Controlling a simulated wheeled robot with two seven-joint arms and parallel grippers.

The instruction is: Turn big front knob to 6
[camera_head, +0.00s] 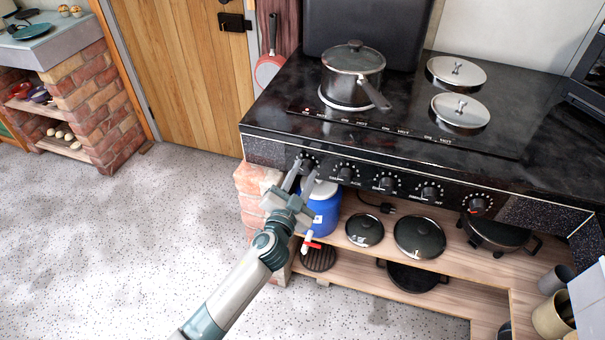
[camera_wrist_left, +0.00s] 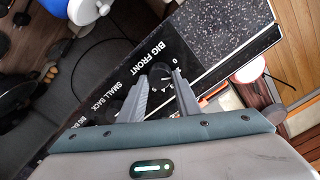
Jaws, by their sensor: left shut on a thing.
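The big front knob (camera_head: 305,162) is the leftmost of the row of black knobs on the stove's front panel. The "BIG FRONT" label shows in the wrist view above my fingers. My left gripper (camera_head: 299,177) reaches up to this knob, and its two fingers are shut on it. A few dial digits show beside the fingers, but the knob's setting cannot be read. My right gripper is not in view.
A lidded pot (camera_head: 352,70) stands on the stove (camera_head: 290,110) with its handle toward the front. Under the panel, a blue container (camera_head: 325,217) stands close to my gripper, and pan lids (camera_head: 419,237) lie on the wooden shelf. The floor (camera_head: 130,240) at left is clear.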

